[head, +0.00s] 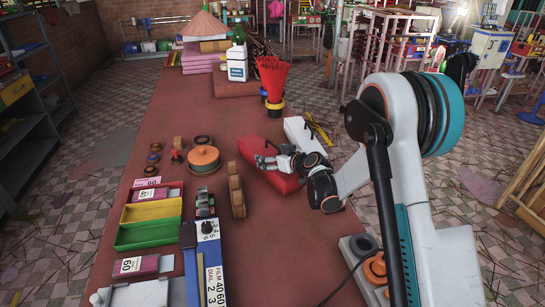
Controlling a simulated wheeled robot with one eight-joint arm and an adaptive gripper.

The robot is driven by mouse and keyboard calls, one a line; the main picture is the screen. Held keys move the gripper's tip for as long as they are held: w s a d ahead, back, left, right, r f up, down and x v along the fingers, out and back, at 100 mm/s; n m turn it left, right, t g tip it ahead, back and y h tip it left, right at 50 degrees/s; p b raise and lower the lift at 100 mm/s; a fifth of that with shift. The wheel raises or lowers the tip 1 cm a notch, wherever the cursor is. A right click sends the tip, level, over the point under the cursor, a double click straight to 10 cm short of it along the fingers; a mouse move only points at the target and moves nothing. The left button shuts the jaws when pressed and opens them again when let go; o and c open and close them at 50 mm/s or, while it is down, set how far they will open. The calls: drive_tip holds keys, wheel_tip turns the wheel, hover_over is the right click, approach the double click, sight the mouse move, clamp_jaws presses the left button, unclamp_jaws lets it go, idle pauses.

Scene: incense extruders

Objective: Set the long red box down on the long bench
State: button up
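The long red box (282,182) is at the right side of the long bench (190,110), near the bench's right edge. The bench has a dull red top. My gripper (262,161) reaches in from the right and lies across the middle of the red box, hiding part of it. The fingers are small and overlap the box, so I cannot tell whether they are closed on it. I also cannot tell whether the box's underside touches the bench top.
A white box (308,134) lies just right of the red box. A brown ridged piece (236,190) stands close to its left. Red sticks (273,80) in a holder and a white jug (237,62) stand behind. Yellow (152,210) and green (148,234) trays lie at front left.

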idle(0.3)
drive_tip(key=p+v, duration=0.3)
drive_tip(key=v, duration=0.9)
drive_tip(key=shift+s+d+r, duration=0.1)
drive_tip(key=shift+s+r, duration=0.05)
drive_tip(key=shift+r, duration=0.25)
drive_tip(key=s+d+r+m+g+h, duration=0.2)
drive_tip(key=s+d+r+m+h, duration=0.1)
drive_tip(key=s+r, duration=1)
drive_tip(key=s+d+m+g+h, duration=0.1)
drive_tip(key=s+d, duration=0.3)
drive_tip(key=s, duration=0.8)
drive_tip(key=s+d+m+g+h, duration=0.1)
drive_tip(key=s+d+m+h, duration=0.1)
drive_tip(key=s, duration=1)
drive_tip(key=shift+d+m+h, duration=0.4)
drive_tip(key=shift+d+h, duration=0.3)
drive_tip(key=shift+d, duration=0.45)
drive_tip(key=shift+s, duration=0.15)
